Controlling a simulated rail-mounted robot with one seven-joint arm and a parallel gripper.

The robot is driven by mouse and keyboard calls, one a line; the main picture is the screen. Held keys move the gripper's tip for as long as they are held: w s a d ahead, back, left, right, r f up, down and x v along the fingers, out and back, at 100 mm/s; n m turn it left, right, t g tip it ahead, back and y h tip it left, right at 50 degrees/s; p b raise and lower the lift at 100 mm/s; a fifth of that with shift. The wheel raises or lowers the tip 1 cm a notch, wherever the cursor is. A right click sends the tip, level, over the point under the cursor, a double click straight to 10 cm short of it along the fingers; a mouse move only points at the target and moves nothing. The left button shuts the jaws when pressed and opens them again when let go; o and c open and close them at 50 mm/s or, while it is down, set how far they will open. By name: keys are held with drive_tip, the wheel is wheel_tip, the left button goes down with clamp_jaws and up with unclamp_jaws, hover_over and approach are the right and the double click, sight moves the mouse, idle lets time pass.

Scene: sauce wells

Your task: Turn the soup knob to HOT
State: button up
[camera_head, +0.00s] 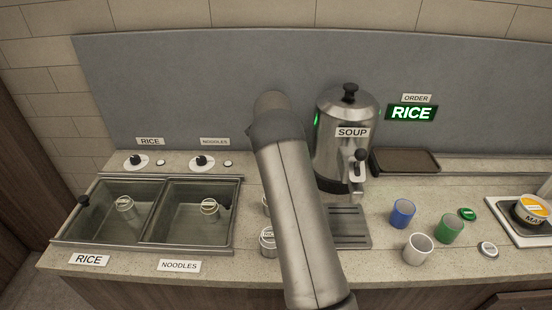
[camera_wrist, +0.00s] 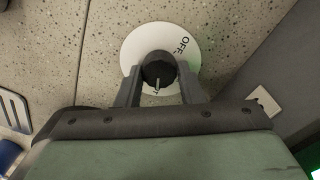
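The soup knob (camera_wrist: 159,70) is black and sits on a round white dial (camera_wrist: 131,47) in the wrist view. "OFF" is printed at the dial's upper right. A pale pointer mark on the knob points down in the picture, towards lettering mostly hidden at the dial's lower edge. My gripper (camera_wrist: 160,82) has one finger on each side of the knob, and they look closed against it. In the head view my arm hides the gripper and the soup knob. The steel soup urn (camera_head: 333,158), labelled SOUP, stands right of my arm.
Left are the rice and noodle wells (camera_head: 146,247) with two knobs behind. A drip grate (camera_head: 350,228) lies before the urn. Blue (camera_head: 402,213), white (camera_head: 418,249) and green (camera_head: 451,229) cups stand right. A lit sign (camera_head: 411,113) reads RICE.

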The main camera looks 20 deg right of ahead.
drive_tip(key=o, duration=0.3)
drive_tip(key=shift+o, duration=0.2)
wheel_tip(320, 180, up, 18)
drive_tip(key=shift+w+f, duration=0.25)
drive_tip(key=shift+w, duration=0.2)
